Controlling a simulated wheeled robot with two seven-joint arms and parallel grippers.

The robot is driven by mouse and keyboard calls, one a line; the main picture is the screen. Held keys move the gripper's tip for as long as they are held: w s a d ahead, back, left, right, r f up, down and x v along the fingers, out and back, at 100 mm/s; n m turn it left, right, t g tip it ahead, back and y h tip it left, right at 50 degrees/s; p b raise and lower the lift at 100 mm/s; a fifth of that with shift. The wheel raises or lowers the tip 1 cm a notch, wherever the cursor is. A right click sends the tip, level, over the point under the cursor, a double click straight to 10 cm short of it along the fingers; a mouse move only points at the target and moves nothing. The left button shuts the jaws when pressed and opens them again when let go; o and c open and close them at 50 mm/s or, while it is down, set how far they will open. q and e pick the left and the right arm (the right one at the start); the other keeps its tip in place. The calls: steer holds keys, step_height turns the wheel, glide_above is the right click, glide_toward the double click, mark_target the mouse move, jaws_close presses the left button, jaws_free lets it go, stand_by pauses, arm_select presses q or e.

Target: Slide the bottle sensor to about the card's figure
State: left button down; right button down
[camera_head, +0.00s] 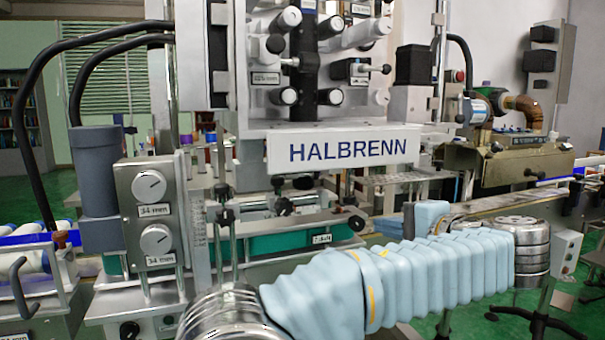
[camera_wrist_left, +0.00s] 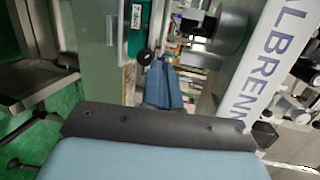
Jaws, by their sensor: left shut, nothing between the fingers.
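My left gripper (camera_head: 386,227) is right of the black knob (camera_head: 357,223) at the end of a metal rail, and a small gap seems to part them. In the left wrist view its two blue fingers (camera_wrist_left: 163,88) are together with nothing between them. The knob (camera_wrist_left: 145,57) shows beside the fingers there. Black clamps (camera_head: 225,215) sit on upright rods at the left. I cannot tell for certain which part is the bottle sensor. My right gripper is not in view.
The HALBRENN panel (camera_head: 343,149) overhangs the rail. A box with two dials (camera_head: 155,215) marked 34 mm stands at the left. A conveyor (camera_head: 500,203) runs off to the right. My sleeved arm crosses the front and hides the lower machine.

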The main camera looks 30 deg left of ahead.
mark_target(279, 200)
arm_select(q)
steer(key=s+a+r+n+g+y, duration=0.1)
steer(key=s+a+r+n+y, duration=0.1)
steer(key=s+r+n, duration=0.4)
steer(key=w+a+m, duration=0.1)
steer(key=a+m, duration=0.1)
steer(key=a, duration=1.1)
steer(key=shift+w+r, duration=0.25)
steer(key=shift+w, duration=0.1)
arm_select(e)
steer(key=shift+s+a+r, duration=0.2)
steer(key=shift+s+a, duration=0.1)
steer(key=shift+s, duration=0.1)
